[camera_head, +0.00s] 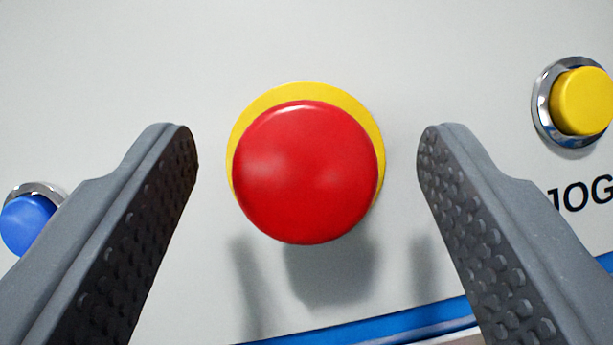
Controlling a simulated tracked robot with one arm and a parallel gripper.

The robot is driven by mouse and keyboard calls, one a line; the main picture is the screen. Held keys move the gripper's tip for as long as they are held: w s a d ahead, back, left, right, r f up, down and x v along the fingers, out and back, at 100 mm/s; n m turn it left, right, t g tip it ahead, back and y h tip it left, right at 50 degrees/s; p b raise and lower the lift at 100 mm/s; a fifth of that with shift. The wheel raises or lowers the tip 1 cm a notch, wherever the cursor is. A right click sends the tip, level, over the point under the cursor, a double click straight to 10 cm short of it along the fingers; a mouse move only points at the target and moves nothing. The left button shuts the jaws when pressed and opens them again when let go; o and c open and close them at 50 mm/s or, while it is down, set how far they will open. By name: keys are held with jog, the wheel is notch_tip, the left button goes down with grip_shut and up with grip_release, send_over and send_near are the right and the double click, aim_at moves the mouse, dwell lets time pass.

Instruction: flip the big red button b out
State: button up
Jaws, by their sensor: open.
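The big red button (307,172) is a round red mushroom head in the middle of the view. It stands out from a yellow ring (305,91) on a light grey panel. My gripper (307,150) is open, with one dark grey finger to the left of the button and one to the right. There is a visible gap between each finger and the button in the picture. How deep the fingertips are relative to the button is hard to tell. The button's shaft is hidden behind its head.
A yellow button (582,101) in a chrome ring sits at the upper right, above the word JOG (582,194). A blue button (28,222) at the left is partly behind my left finger. A blue strip (375,326) runs along the panel's lower edge. The panel above the red button is clear.

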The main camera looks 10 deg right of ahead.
jog(key=b+v, duration=0.7)
jog(key=v, duration=0.5)
jog(key=shift+r, duration=0.1)
dwell(0.4)
